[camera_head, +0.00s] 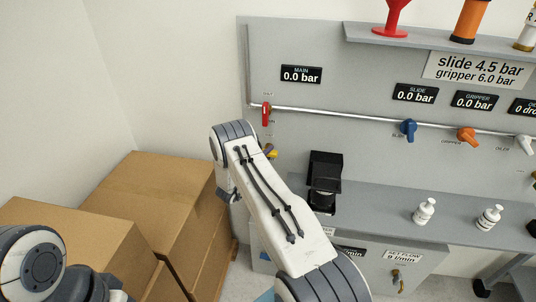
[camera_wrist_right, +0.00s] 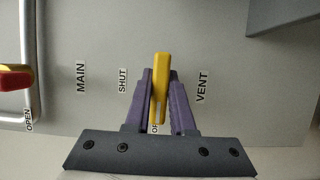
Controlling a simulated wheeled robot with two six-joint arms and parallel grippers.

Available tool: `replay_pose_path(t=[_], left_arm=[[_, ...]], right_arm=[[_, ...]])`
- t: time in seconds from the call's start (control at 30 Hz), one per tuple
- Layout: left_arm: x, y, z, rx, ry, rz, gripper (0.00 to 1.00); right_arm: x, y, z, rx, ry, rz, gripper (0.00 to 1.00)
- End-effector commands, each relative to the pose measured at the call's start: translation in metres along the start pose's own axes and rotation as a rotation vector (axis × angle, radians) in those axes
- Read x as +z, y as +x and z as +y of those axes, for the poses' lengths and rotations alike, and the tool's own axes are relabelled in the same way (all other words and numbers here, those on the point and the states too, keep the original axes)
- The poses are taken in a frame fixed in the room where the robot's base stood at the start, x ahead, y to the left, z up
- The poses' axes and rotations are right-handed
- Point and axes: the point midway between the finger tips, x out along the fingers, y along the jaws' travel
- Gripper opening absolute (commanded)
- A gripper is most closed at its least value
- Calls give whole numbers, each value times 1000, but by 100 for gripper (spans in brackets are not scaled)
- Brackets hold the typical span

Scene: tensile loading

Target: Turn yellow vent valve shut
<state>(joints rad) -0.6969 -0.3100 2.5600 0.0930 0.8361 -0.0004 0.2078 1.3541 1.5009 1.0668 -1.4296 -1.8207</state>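The yellow vent valve handle (camera_wrist_right: 161,72) stands out from the grey panel in the right wrist view, between the SHUT and VENT labels. Its lower end lies over a label that reads "OP", the rest covered. My right gripper (camera_wrist_right: 161,88) has a purple finger on each side of the handle, close against it, and appears shut on it. In the head view only a bit of the yellow handle (camera_head: 271,152) shows beside my right arm, which hides most of the gripper. My left arm shows at the lower left; its gripper is out of view.
A red MAIN valve handle (camera_head: 266,113) is just above on the pipe. Blue (camera_head: 408,128) and orange (camera_head: 467,135) valve handles are further right. Cardboard boxes (camera_head: 165,190) stand at left. A grey shelf (camera_head: 380,205) holds a black device (camera_head: 324,180) and white bottles.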

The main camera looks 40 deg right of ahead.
Motion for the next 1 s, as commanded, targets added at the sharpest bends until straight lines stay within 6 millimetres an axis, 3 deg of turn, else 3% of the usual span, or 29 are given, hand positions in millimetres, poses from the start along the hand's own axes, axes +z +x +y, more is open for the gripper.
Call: replay_pose_path(t=[0.47,1.0], left_arm=[[0,0,0,0,0,0,0],[0,-2,0,0,0,0,0]], right_arm=[[0,0,0,-27,62,0,0],[0,0,-1,-199,478,-2,0]])
